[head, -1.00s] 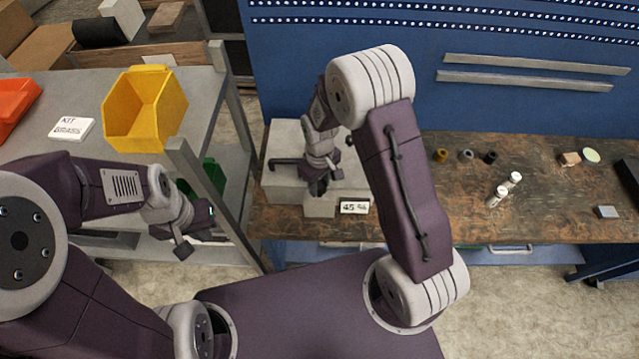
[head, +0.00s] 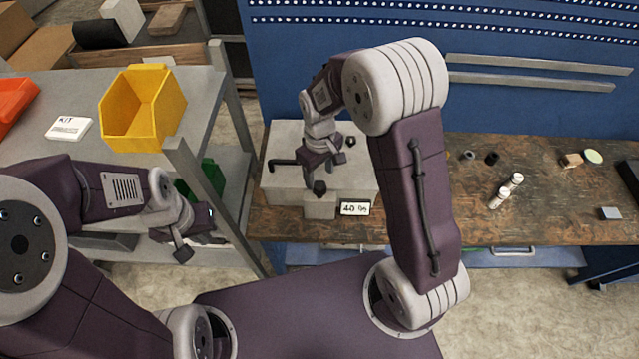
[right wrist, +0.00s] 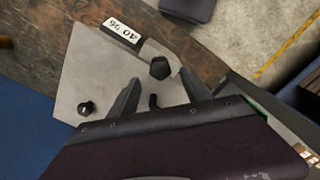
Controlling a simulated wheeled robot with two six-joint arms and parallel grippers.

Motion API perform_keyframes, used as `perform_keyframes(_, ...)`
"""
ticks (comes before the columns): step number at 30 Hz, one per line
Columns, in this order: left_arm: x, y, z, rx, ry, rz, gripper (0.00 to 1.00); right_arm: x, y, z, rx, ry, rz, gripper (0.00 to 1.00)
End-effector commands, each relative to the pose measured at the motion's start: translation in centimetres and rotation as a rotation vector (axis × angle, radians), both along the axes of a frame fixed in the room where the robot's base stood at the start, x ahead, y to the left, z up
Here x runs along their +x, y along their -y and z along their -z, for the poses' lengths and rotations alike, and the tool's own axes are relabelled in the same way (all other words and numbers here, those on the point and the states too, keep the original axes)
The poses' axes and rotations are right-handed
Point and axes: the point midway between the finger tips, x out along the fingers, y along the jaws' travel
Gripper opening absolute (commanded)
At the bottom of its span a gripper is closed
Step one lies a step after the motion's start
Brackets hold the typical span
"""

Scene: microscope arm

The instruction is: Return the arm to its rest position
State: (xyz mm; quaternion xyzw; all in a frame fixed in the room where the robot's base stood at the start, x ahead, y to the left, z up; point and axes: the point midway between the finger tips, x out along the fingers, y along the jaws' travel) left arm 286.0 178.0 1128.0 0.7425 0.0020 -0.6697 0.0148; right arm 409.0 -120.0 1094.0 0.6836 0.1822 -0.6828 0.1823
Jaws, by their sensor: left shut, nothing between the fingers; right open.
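A grey box unit (head: 365,180) stands on the bench, with a label reading about 40 % (head: 355,209) at its front. A black faceted knob (head: 319,188) sits at its front block; it also shows in the right wrist view (right wrist: 160,68). A black handle (head: 283,162) sticks out at the unit's left side. My right gripper (head: 318,172) is open above the unit. In the right wrist view its fingers (right wrist: 161,77) point toward the knob, one each side of it in the picture; contact is not visible. My left gripper (head: 184,254) is shut and empty beside the shelf cart.
A yellow bin (head: 143,108) and a white kit card (head: 69,128) are on the cart at left; a green bin (head: 203,180) is below. White bottles (head: 505,190) and small parts lie on the bench at right. The bench front is mostly clear.

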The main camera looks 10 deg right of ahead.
Motion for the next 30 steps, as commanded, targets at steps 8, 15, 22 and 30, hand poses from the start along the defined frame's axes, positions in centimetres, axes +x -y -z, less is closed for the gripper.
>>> perform_keyframes(8, 0.0, 0.0, 0.6, 0.000, 0.000, 0.000, 0.00, 0.0, 0.0, -3.1, 0.000, 0.000, 0.000, 0.57)
perform_keyframes(15, 0.0, 0.0, 0.5, 0.000, 0.000, 0.000, 0.00, 0.0, 0.0, -3.2, 0.000, -0.001, 0.000, 0.57)
perform_keyframes(22, 0.0, 0.0, 0.6, 0.000, 0.000, 0.000, 0.00, 0.0, 0.0, -3.0, 0.000, -0.001, 0.001, 0.57)
perform_keyframes(30, 0.0, 0.0, 7.4, 0.000, -0.001, 0.000, 0.00, -5.4, 4.6, 0.8, 0.017, 0.059, 0.185, 0.57)
